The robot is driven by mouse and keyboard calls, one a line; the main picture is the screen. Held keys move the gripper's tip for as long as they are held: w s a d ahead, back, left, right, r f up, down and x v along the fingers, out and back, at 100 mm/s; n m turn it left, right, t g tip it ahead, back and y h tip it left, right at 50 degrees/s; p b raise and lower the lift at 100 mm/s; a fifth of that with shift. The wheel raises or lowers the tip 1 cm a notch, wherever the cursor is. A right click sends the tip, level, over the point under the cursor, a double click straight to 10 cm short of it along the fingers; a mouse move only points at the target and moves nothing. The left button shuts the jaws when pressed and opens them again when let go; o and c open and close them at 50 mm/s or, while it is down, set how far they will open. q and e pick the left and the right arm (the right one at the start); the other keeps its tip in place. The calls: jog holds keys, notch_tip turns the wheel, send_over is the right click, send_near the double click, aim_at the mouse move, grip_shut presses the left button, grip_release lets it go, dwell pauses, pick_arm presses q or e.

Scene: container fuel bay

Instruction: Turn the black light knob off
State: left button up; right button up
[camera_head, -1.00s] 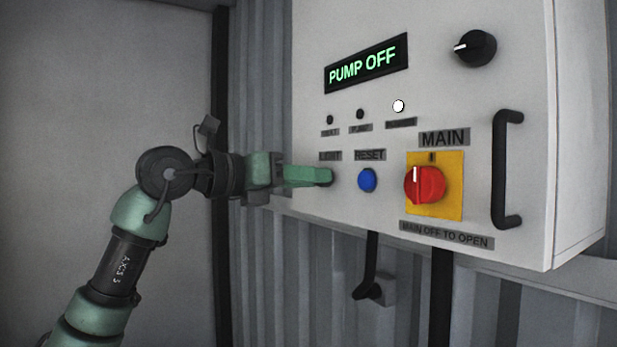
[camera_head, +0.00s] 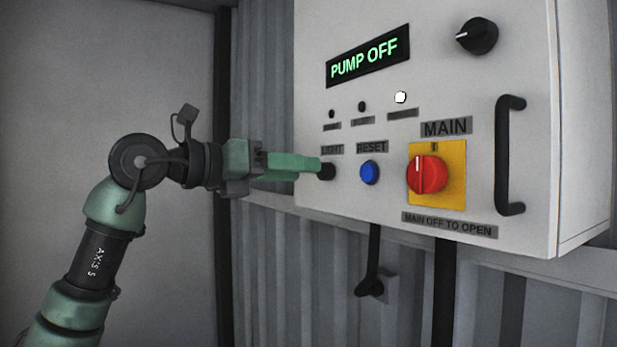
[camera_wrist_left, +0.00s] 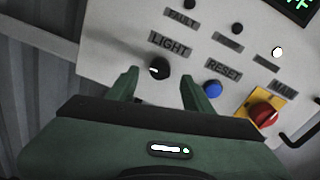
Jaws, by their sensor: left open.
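The black light knob (camera_head: 327,171) sits under the LIGHT label at the lower left of the white control box. In the left wrist view the knob (camera_wrist_left: 157,69) shows a white pointer mark directed to the left. My left gripper (camera_head: 318,166) reaches in from the left, its green fingertips just short of the knob and partly in front of it. In the wrist view the open fingers (camera_wrist_left: 160,80) stand apart, with the knob ahead of the gap between them. Whether the fingers touch the knob cannot be told. My right gripper is not in view.
Right of the knob are a blue reset button (camera_head: 370,172) and a red main switch (camera_head: 428,174) on a yellow plate. A black handle (camera_head: 509,155) stands out at the right. A display (camera_head: 367,62) reads PUMP OFF; one white lamp (camera_head: 400,97) is lit.

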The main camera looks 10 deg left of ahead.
pick_arm(q)
jog(key=b+v, duration=0.1)
jog(key=v, duration=0.3)
jog(key=shift+s+a+r, duration=0.1)
jog(key=shift+s+a, duration=0.1)
jog(key=shift+d, duration=0.1)
